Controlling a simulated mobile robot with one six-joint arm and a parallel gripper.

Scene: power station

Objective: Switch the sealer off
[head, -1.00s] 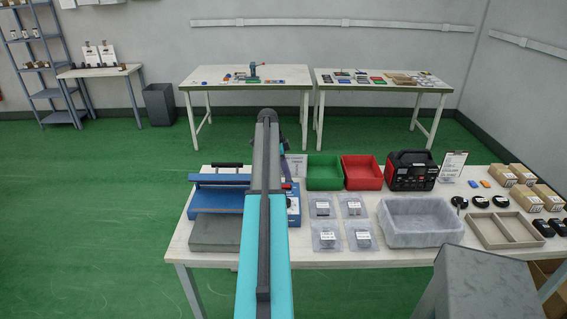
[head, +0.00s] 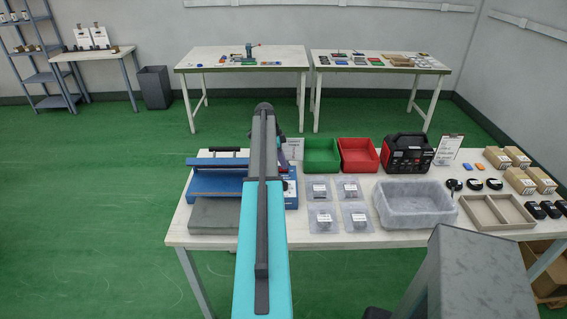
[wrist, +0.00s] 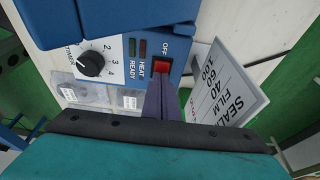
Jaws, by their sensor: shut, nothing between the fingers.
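The sealer (head: 218,181) is a blue machine at the left of the near table, partly hidden behind my arm. In the wrist view its front panel (wrist: 119,88) has a black timer dial (wrist: 91,64), dull HEAT and READY lamps, and a red switch (wrist: 161,68) by the word OFF. My gripper (wrist: 160,82) is shut and empty, its narrow fingertips right at the red switch. I cannot tell whether they touch it. They cover part of the switch's surroundings, and its tilt is unclear. In the head view my arm hides most of the gripper.
A sign card (wrist: 229,84) stands close to the right of the fingers in the wrist view. Bagged parts (head: 321,217), a green bin (head: 321,155), a red bin (head: 358,155) and a grey tray (head: 415,220) stand right of the sealer.

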